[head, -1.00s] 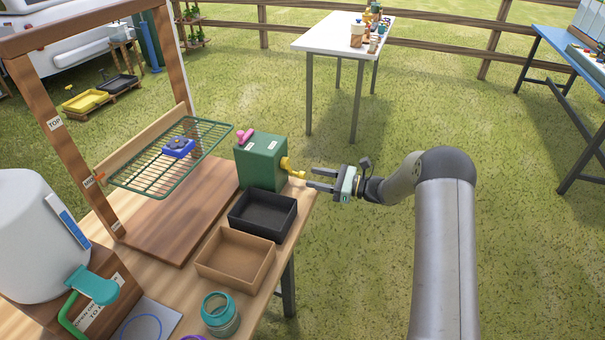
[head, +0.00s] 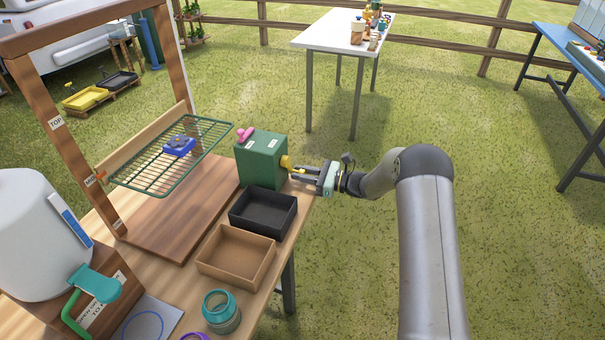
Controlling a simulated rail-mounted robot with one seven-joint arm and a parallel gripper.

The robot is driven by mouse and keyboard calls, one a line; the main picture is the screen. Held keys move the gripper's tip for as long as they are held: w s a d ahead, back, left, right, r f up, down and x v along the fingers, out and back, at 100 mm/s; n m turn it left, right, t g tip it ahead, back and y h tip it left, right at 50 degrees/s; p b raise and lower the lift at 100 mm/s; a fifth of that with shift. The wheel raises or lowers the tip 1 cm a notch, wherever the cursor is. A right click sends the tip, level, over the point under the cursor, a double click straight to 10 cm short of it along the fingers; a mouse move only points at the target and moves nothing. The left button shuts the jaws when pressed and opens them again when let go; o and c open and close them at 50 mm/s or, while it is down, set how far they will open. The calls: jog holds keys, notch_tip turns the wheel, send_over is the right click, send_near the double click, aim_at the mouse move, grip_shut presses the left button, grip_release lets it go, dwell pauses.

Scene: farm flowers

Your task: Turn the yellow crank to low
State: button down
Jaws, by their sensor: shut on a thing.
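The green box (head: 261,165) stands on the wooden workbench near its far right corner. A yellow crank (head: 287,162) sticks out of its right side, and a pink knob (head: 245,134) is on its top. My gripper (head: 298,173) reaches in from the right and is shut on the outer part of the yellow crank. The fingers partly hide the crank's handle. Small white labels on the box are too small to read.
A black tray (head: 289,217) and a brown tray (head: 266,262) sit in front of the green box. A green wire rack (head: 150,180) holding a blue item (head: 179,147) is to the left. A teal jar (head: 221,312) stands at the front. Open grass lies right of the bench.

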jog(key=shift+w+d+b, duration=0.1)
jog(key=shift+b, duration=0.2)
jog(key=shift+w+n+b, duration=0.25)
jog(key=shift+n+b, duration=0.35)
jog(key=shift+b, duration=0.1)
jog(key=n+b, duration=0.1)
jog(key=w+n+b, duration=0.1)
jog(key=b, duration=0.1)
jog(key=shift+d+r, duration=0.25)
jog(key=shift+r, duration=0.15)
notch_tip(320, 180, up, 10)
jog(key=n+b, duration=1.5)
jog(key=b, duration=0.4)
jog(key=shift+w+t+h, duration=0.3)
jog(key=shift+t+h, duration=0.1)
jog(key=c, duration=1.3)
grip_release()
